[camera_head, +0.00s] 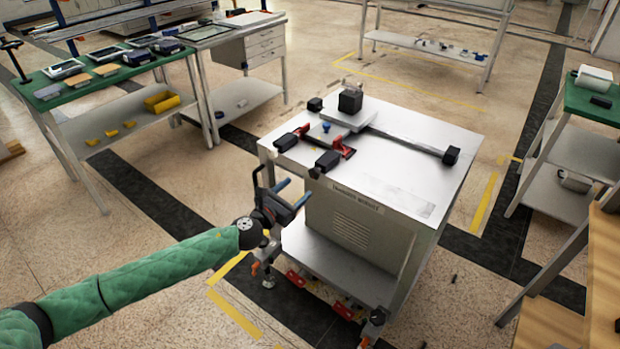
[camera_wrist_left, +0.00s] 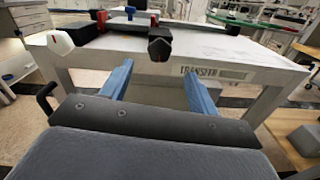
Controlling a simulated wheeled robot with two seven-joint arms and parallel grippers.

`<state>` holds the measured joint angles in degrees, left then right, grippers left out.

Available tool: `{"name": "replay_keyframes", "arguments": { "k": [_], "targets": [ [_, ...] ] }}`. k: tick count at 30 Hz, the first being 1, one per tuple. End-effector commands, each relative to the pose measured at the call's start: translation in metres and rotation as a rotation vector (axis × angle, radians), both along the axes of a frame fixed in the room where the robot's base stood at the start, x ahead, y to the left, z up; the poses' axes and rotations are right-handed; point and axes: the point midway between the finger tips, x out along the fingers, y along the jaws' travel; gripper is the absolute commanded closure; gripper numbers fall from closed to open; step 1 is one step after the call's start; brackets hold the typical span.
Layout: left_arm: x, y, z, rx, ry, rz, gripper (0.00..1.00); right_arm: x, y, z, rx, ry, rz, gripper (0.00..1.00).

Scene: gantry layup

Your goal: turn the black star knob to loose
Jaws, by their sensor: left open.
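My left gripper (camera_head: 293,192) is open and empty, with its blue fingers apart, just off the near left side of the white transfer table (camera_head: 432,142). A dark faceted knob (camera_wrist_left: 160,46) sits at the table's near edge in the left wrist view, beyond and above the gap between the fingers (camera_wrist_left: 157,75). It appears to be the black block-like knob (camera_head: 327,161) in the head view. I cannot tell which is the star knob. The fingers touch neither.
Red clamps (camera_head: 340,147), a small blue knob (camera_head: 326,127) and a black block (camera_head: 350,100) are on the tabletop. A rod runs to a black end piece (camera_head: 451,155). A green-topped bench (camera_head: 100,85) stands at left. Floor around the table is mostly clear.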

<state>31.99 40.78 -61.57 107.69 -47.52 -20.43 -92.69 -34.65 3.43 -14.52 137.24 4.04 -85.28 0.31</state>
Motion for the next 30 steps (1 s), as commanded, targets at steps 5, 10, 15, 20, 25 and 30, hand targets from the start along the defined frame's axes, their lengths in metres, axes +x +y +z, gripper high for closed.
{"name": "replay_keyframes", "arguments": {
  "k": [5,10,15,20,25,30],
  "targets": [
    [0.016,-0.012,0.003,-0.001,-0.002,0.001,0.4,-0.001,-0.004,0.006,-0.009,0.009,-0.004,0.64],
    [0.036,-0.027,0.002,-0.001,0.0,0.001,0.4,-0.003,-0.009,0.012,-0.021,0.021,-0.008,0.64],
    [0.052,-0.038,0.001,-0.002,0.001,0.001,0.4,-0.005,-0.013,0.016,-0.031,0.033,-0.011,0.64],
    [0.06,-0.044,0.001,-0.002,0.001,0.001,0.4,-0.006,-0.016,0.018,-0.036,0.038,-0.013,0.64],
    [0.062,-0.045,0.0,-0.002,0.001,0.001,0.4,-0.006,-0.016,0.018,-0.037,0.04,-0.014,0.64],
    [0.062,-0.045,0.0,-0.002,0.001,0.001,0.48,-0.007,-0.016,0.017,-0.037,0.041,-0.014,0.64]
  ]
}}
